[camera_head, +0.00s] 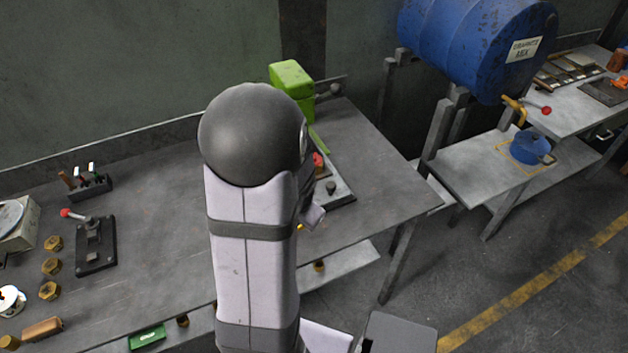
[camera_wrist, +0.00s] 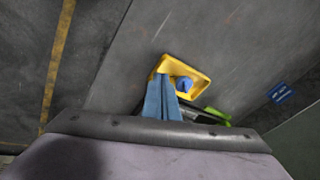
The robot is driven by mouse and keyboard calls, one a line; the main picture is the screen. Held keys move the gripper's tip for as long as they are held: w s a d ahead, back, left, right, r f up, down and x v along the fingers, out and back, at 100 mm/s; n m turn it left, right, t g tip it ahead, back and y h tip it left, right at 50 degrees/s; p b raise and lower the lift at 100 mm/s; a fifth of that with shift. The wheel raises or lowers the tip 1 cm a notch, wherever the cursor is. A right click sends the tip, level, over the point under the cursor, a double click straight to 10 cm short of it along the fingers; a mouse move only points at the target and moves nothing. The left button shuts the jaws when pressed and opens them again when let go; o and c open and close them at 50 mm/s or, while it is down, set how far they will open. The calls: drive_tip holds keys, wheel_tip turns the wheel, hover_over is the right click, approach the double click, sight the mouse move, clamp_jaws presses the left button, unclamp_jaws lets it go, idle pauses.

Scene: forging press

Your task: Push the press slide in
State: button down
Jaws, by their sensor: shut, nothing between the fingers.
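The green press (camera_head: 292,80) stands at the back of the bench in the head view, with a rod and dark knob to its right. Its dark base plate (camera_head: 340,192) shows right of my arm, with a small knob on it and a red part at my arm's edge. My arm hides the rest, and I cannot make out the slide clearly. In the wrist view my gripper (camera_wrist: 163,84) shows as two blue fingers, shut together and empty. The tips are beside a yellow frame (camera_wrist: 200,72) with a blue piece inside; contact cannot be told. A green part (camera_wrist: 217,116) shows behind.
The bench (camera_head: 385,190) is clear right of the press base. A black lever fixture (camera_head: 96,246), brass nuts (camera_head: 52,266) and a tool rack (camera_head: 90,187) are at left. A blue drum (camera_head: 470,40) and blue pot (camera_head: 530,148) are at right, across a gap.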

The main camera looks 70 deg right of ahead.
drive_tip(key=s+d+r+m+g+h, duration=0.15)
drive_tip(key=d+r+m+h, duration=0.25)
drive_tip(key=d, duration=0.4)
drive_tip(key=b, duration=0.3)
approach(318, 186)
drive_tip(key=f, duration=0.1)
drive_tip(key=s+d+f, duration=0.1)
drive_tip(key=f, duration=0.1)
drive_tip(key=s+f, duration=0.1)
drive_tip(key=shift+d+f, duration=0.2)
drive_tip(key=shift+f, duration=0.1)
drive_tip(key=w+d+p, duration=0.1)
drive_tip(key=w+p, duration=0.1)
drive_tip(key=shift+d+r+p, duration=0.35)
drive_tip(key=shift+d+p, duration=0.05)
drive_tip(key=shift+w+d+f+p, duration=0.1)
drive_tip(key=shift+w+d+p, duration=0.35)
